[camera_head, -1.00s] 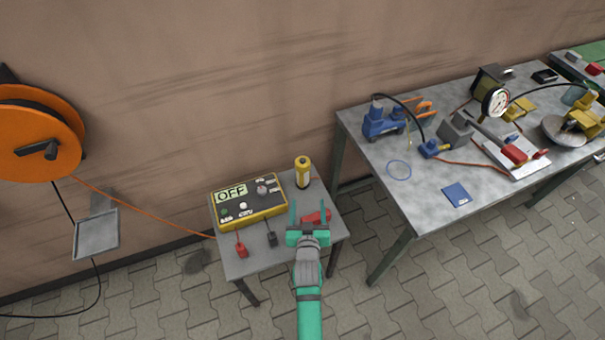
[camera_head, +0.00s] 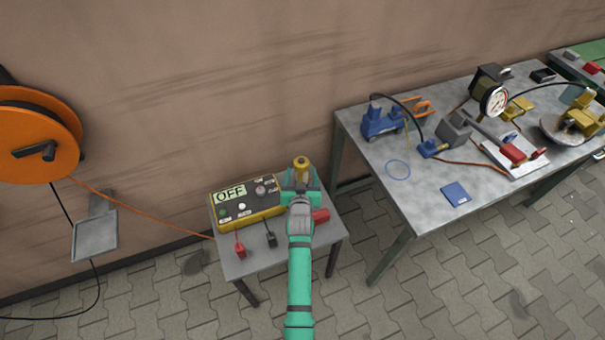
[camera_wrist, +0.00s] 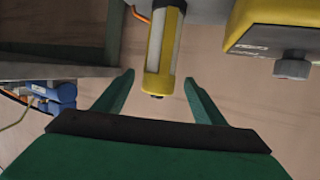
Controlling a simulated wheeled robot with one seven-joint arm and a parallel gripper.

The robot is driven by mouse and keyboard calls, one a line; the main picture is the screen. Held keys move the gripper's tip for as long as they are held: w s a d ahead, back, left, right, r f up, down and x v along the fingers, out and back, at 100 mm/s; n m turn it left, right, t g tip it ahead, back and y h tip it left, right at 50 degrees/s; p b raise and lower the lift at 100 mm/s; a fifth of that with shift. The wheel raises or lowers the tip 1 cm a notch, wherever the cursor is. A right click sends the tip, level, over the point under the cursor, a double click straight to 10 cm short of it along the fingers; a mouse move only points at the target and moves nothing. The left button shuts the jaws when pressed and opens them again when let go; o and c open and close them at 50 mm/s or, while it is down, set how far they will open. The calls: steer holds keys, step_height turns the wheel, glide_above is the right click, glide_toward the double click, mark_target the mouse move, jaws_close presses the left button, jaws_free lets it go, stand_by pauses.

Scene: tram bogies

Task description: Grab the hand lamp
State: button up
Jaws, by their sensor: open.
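The hand lamp is a yellow cylinder (camera_head: 302,164) with a pale side panel, upright at the back of the small grey table, right of the yellow box. My gripper (camera_head: 301,180) is open in front of it, and its body hides the lamp's lower part in the head view. In the wrist view the lamp (camera_wrist: 163,50) shows between the two green fingers of my gripper (camera_wrist: 158,82), with clear room on both sides. Neither finger visibly touches it.
The yellow box (camera_head: 226,213) reading OFF stands close on the left. A red object (camera_head: 321,216) lies right of my gripper, and red and black clips (camera_head: 240,250) lie in front. A larger workbench (camera_head: 425,190) with tools stands to the right. The wall is behind.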

steer(key=shift+x, duration=2.25)
steer(key=c, duration=1.3)
